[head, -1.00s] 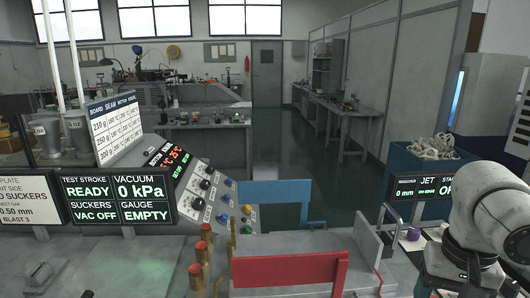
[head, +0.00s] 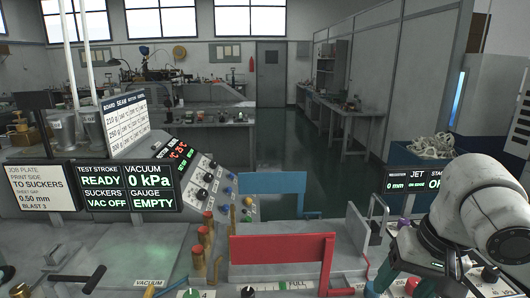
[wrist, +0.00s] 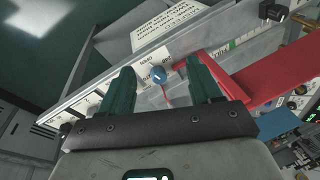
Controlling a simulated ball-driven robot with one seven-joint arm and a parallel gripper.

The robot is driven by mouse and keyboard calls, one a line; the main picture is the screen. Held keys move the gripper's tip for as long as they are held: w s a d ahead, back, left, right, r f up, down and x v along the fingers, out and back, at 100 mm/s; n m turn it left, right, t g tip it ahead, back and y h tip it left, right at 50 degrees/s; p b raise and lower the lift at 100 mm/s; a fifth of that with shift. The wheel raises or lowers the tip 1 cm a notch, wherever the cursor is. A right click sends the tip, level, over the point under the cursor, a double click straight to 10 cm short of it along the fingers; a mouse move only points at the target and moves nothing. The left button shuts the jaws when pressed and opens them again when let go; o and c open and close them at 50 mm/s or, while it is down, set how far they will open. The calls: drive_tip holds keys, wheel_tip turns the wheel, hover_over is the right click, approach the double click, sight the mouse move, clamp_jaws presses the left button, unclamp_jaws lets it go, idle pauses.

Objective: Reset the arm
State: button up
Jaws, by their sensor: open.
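My arm (head: 478,205) enters at the right of the head view, bent at a pale rounded joint. My gripper shows in the wrist view (wrist: 160,70) with its two dark green fingers spread apart and nothing held between them. A blue knob (wrist: 159,74) on a pale labelled panel shows beyond the gap between the fingertips. A red bar (wrist: 235,75) lies just right of the right finger; I cannot tell whether they touch.
A red panel (head: 283,248) and a blue panel (head: 272,183) stand at the front centre. Screens (head: 128,187) and a sloped knob console (head: 200,178) are at the left. A blue bin (head: 432,150) stands behind my arm. The floor aisle (head: 285,145) behind is clear.

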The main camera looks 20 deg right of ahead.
drive_tip(key=w+a+n+t+y, duration=0.3)
drive_tip(key=w+a+t+y, duration=0.1)
drive_tip(key=w+a, duration=0.5)
drive_tip(key=s+a+f, duration=0.3)
drive_tip(key=a+f, duration=0.1)
drive_tip(key=f, duration=0.5)
drive_tip(key=s+f+g+h, duration=0.2)
drive_tip(key=s+f, duration=1)
drive_tip(key=f, duration=0.3)
drive_tip(key=s+d+f+n+g+h, duration=0.1)
drive_tip(key=s+d+f, duration=0.2)
drive_tip(key=s, duration=0.3)
drive_tip(key=s+d+f+n+g+h, duration=0.2)
drive_tip(key=s+d+f, duration=0.1)
drive_tip(key=s, duration=0.3)
drive_tip(key=shift+s+d+f+h, duration=0.25)
drive_tip(key=shift+s+f+h, duration=0.05)
drive_tip(key=shift+s+f, duration=0.1)
